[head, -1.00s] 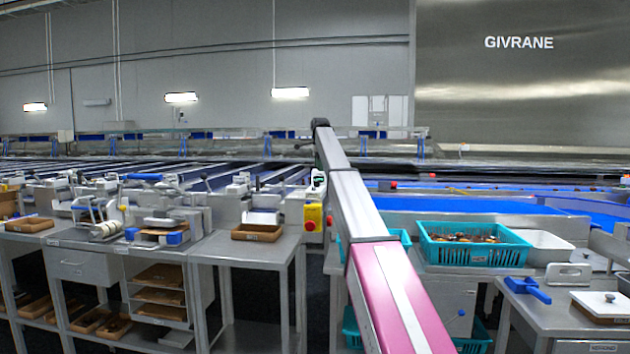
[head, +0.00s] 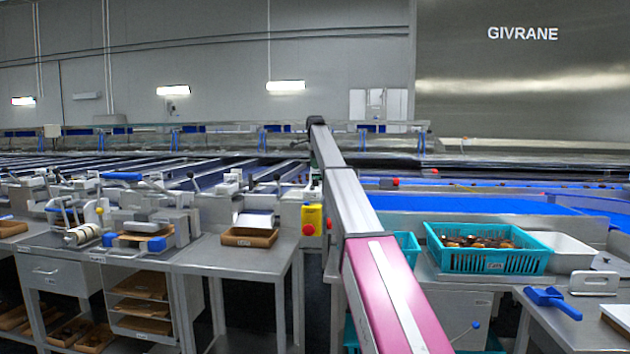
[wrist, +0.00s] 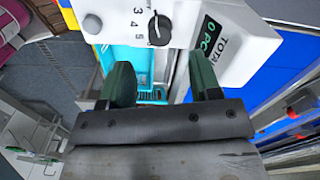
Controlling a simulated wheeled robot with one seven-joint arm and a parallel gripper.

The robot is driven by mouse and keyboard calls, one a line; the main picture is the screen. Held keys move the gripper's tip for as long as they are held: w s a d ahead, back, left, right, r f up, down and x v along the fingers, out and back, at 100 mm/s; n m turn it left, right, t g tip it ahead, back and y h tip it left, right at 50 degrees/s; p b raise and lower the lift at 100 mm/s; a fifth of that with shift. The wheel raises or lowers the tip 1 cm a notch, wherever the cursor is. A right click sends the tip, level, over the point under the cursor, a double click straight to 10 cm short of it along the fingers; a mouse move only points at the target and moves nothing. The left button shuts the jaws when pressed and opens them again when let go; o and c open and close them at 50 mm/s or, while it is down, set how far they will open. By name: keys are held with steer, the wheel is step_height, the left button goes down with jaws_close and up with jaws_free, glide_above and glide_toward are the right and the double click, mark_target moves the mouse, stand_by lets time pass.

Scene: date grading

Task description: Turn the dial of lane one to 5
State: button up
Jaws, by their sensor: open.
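In the wrist view a black dial knob (wrist: 160,29) sits on a white panel (wrist: 116,18), with the printed numbers 3, 4 and 5 to its left. I cannot tell for sure which number the knob points at. My gripper (wrist: 161,78) is open, its two dark green fingers apart and nothing between them. The knob lies beyond the fingertips, roughly centred between them and apart from them. In the head view my arm reaches away toward the lanes, and the dial cannot be made out there.
Right of the knob is a white housing with a green display (wrist: 212,37) marked TOTAL. In the head view a yellow box with a red button (head: 312,219) stands left of my arm. A teal crate of dates (head: 487,262) stands on a bench at right.

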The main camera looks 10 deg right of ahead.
mark_target(315, 182)
step_height(315, 182, down, 7)
steer(key=shift+r, duration=0.1)
steer(key=c, duration=0.9)
